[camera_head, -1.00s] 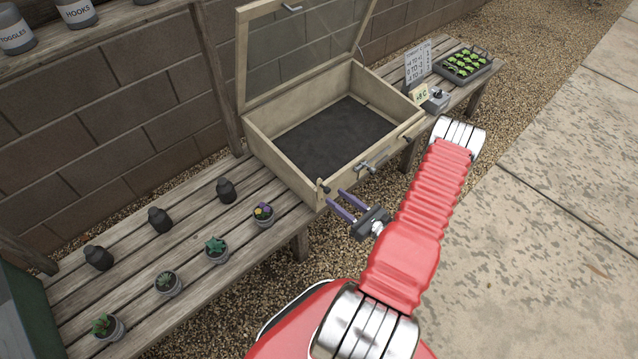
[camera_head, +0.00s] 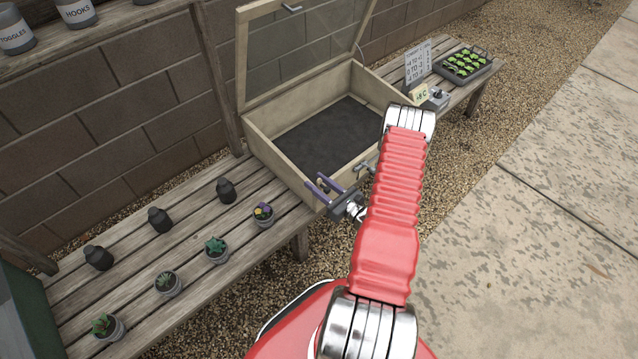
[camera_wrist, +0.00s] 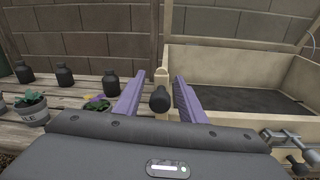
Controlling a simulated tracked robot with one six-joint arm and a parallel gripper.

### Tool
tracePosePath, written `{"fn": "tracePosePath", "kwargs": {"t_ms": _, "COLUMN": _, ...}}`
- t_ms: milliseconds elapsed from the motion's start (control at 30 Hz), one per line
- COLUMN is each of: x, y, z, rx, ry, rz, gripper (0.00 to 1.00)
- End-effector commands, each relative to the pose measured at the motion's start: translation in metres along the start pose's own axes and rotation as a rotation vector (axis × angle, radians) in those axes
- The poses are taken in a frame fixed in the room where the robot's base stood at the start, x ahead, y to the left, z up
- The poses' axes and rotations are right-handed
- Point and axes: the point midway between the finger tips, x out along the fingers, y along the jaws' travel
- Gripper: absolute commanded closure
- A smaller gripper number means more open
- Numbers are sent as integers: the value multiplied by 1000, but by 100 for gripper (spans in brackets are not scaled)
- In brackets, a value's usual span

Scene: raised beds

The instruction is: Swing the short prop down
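The cold frame (camera_head: 287,180) is a pale wooden box with its glazed lid (camera_head: 300,50) standing open. At its front left corner, a small upright wooden piece with a black knob, which looks like the short prop (camera_wrist: 161,77), shows in the wrist view. The knob (camera_wrist: 160,99) points toward the wrist camera. My gripper (camera_head: 317,183) is open, its two purple fingers at that corner. In the wrist view the fingers (camera_wrist: 160,84) lie left and right of the knob, with gaps on both sides. In the head view the fingers partly hide the prop.
A metal latch (camera_wrist: 289,137) sits on the box front, right of my gripper. Potted plants (camera_head: 216,250) and dark bottles (camera_head: 160,219) stand on the bench at left. A sign (camera_head: 417,64), a small +8 C card and a seedling tray (camera_head: 465,64) stand at right.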

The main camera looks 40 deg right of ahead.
Motion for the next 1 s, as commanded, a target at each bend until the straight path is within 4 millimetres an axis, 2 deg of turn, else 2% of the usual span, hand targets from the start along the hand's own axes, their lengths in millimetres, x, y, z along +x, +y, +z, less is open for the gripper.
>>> {"fn": "tracePosePath", "kwargs": {"t_ms": 200, "x": 0, "y": 0, "z": 0, "rx": 0, "ry": 0, "rz": 0, "gripper": 64}}
{"fn": "tracePosePath", "kwargs": {"t_ms": 700, "x": 0, "y": 0, "z": 0, "rx": 0, "ry": 0, "rz": 1, "gripper": 99}}
{"fn": "tracePosePath", "kwargs": {"t_ms": 1000, "x": 0, "y": 1, "z": 0, "rx": 1, "ry": 0, "rz": 3, "gripper": 100}}
